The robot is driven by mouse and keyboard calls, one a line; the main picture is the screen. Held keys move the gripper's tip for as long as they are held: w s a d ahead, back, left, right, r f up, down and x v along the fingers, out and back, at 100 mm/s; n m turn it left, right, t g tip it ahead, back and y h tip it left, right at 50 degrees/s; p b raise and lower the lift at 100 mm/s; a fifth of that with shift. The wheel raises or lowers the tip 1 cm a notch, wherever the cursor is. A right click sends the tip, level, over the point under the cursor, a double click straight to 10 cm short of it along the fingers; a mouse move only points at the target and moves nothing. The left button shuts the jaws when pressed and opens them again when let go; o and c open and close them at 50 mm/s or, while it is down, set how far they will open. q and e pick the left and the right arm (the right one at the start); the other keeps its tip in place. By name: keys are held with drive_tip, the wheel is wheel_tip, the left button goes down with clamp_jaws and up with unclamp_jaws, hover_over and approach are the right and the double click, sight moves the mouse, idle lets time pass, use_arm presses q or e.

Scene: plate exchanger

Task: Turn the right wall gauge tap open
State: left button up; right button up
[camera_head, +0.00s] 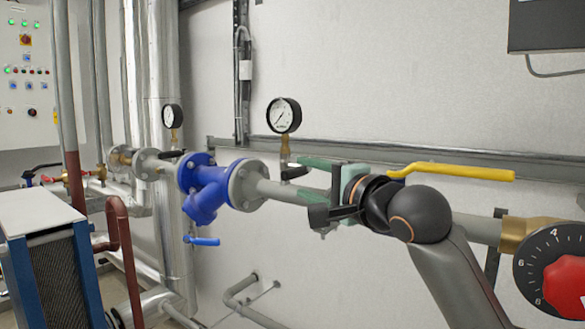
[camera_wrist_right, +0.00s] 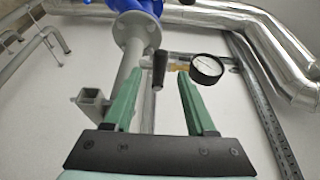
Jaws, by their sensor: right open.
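The right wall gauge (camera_head: 284,115) is a round white dial with a black rim, standing on a short brass stem above the grey pipe. Its tap has a small black handle (camera_head: 294,172) at the foot of the stem. My right gripper (camera_head: 288,178) reaches in from the right with its green fingers open around the handle's area. In the right wrist view, the black handle (camera_wrist_right: 160,68) shows between the two open fingertips (camera_wrist_right: 159,76), with a gap on either side. The gauge (camera_wrist_right: 207,68) shows there beside the right finger. My left gripper is not in view.
A yellow lever (camera_head: 455,171) is above my right wrist. A blue valve body (camera_head: 205,188) and flanges are left of the gauge. Another gauge (camera_head: 172,116) stands farther left. A red dial knob (camera_head: 566,285) is at lower right.

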sight(295, 175)
drive_tip(key=shift+p+x, duration=0.65)
drive_tip(key=shift+x, duration=2.1)
clamp_jaws()
